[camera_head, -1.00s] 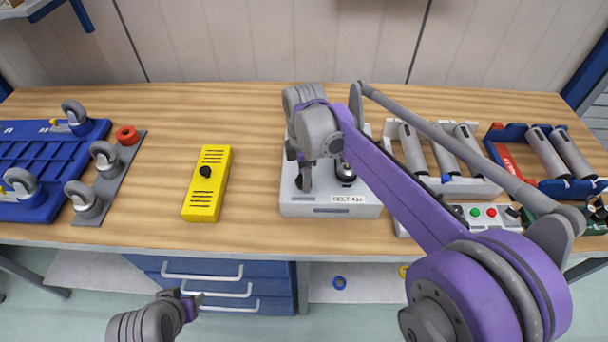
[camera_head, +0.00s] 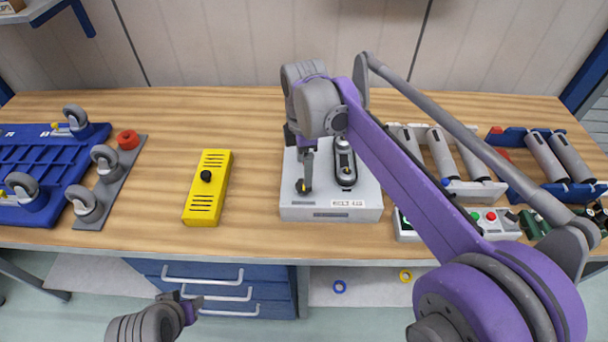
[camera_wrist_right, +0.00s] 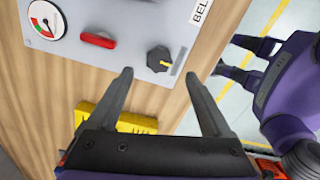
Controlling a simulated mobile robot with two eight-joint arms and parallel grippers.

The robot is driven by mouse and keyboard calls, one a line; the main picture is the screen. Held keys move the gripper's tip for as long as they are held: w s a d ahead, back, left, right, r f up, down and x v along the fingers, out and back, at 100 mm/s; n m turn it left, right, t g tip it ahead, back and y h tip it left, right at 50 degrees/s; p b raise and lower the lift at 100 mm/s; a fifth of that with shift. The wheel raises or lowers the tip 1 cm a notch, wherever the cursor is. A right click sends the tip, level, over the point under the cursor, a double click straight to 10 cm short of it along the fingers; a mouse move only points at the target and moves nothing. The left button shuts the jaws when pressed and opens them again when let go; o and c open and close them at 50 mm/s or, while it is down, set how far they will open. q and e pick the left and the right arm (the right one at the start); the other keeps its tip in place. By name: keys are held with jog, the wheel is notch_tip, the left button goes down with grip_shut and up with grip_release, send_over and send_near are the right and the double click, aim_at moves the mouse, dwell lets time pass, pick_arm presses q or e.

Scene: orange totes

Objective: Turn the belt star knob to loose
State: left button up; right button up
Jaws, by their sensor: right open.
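The black belt star knob (camera_wrist_right: 159,58) has a yellow mark pointing to the right in the right wrist view. It sits on the light grey belt box (camera_head: 330,214), which stands near the table's front edge. My right gripper (camera_wrist_right: 159,75) is open and empty. Its two fingers are apart, and the knob shows between and just beyond their tips; I see no contact. In the head view the right gripper (camera_head: 306,180) is over the left part of the box and mostly hides the knob. My left gripper (camera_head: 190,300) is low, in front of the table; its jaws are unclear.
The box also carries a red knob (camera_wrist_right: 98,40), a gauge (camera_wrist_right: 46,20) and a black fitting (camera_head: 345,165). A yellow box (camera_head: 208,188) stands to its left. A button panel (camera_head: 490,221) and roller racks (camera_head: 480,190) stand to its right. Table between the two boxes is clear.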

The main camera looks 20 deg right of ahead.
notch_tip(320, 180, up, 5)
jog(key=shift+s+f, duration=0.1)
dwell(0.6)
jog(key=s+d+f+m+t, duration=0.2)
jog(key=s+f+m, duration=0.6)
jog(key=s, duration=0.2)
jog(key=s+d+f+m+t, duration=0.2)
jog(key=s+f+m+t, duration=0.1)
jog(key=s+f+m, duration=0.4)
jog(key=s+m, duration=0.2)
jog(key=s, duration=0.1)
jog(key=shift+s+d+f+m, duration=0.3)
jog(key=shift+s+d+f, duration=0.05)
